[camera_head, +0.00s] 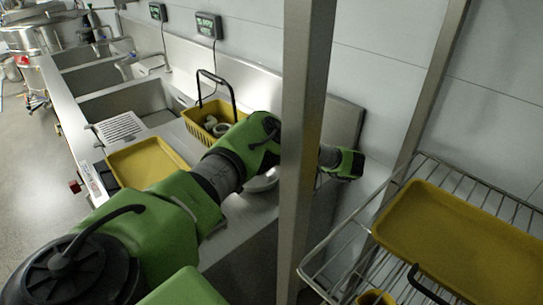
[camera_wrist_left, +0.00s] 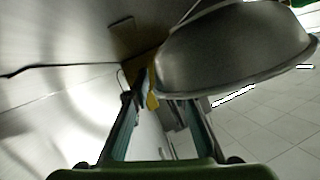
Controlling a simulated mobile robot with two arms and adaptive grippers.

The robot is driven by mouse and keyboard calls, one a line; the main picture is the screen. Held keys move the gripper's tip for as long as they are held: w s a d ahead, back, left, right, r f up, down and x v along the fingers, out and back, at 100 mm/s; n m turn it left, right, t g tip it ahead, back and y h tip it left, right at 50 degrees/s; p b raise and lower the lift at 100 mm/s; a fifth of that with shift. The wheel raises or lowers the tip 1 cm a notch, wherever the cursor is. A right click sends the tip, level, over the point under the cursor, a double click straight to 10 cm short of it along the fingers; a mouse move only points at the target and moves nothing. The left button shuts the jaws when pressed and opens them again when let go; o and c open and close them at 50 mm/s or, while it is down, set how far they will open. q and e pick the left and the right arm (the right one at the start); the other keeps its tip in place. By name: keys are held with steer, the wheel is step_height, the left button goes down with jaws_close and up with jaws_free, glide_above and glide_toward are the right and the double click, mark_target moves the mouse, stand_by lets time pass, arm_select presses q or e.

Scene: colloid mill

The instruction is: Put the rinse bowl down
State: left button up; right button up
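The rinse bowl (camera_head: 262,182) is a silvery metal bowl on or just over the steel counter, largely hidden by my left arm and the steel post. It also fills the upper right of the left wrist view (camera_wrist_left: 230,52), with its rim edge close to the fingertips. My left gripper (camera_head: 342,163) shows to the right of the post, near the wall. In the left wrist view its fingers (camera_wrist_left: 158,98) stand apart with a gap between them. Whether the bowl touches a finger cannot be told. My right gripper is out of view.
The steel post (camera_head: 305,120) stands in front of my left arm. A yellow basket (camera_head: 205,118) and a yellow tray (camera_head: 147,163) are on the counter (camera_head: 245,215) by the sinks. A wire rack (camera_head: 350,255) at right holds another yellow tray (camera_head: 460,240).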

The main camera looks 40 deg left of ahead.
arm_select(q)
steer(key=shift+r, duration=0.25)
steer(key=b+v, duration=0.1)
steer(key=v, duration=0.5)
steer(key=shift+w+d+f, duration=0.1)
steer(key=shift+d, duration=0.1)
steer(key=shift+d+r+b, duration=0.25)
steer(key=shift+d+b, duration=0.1)
steer(key=shift+d, duration=0.15)
steer(key=shift+r, duration=0.15)
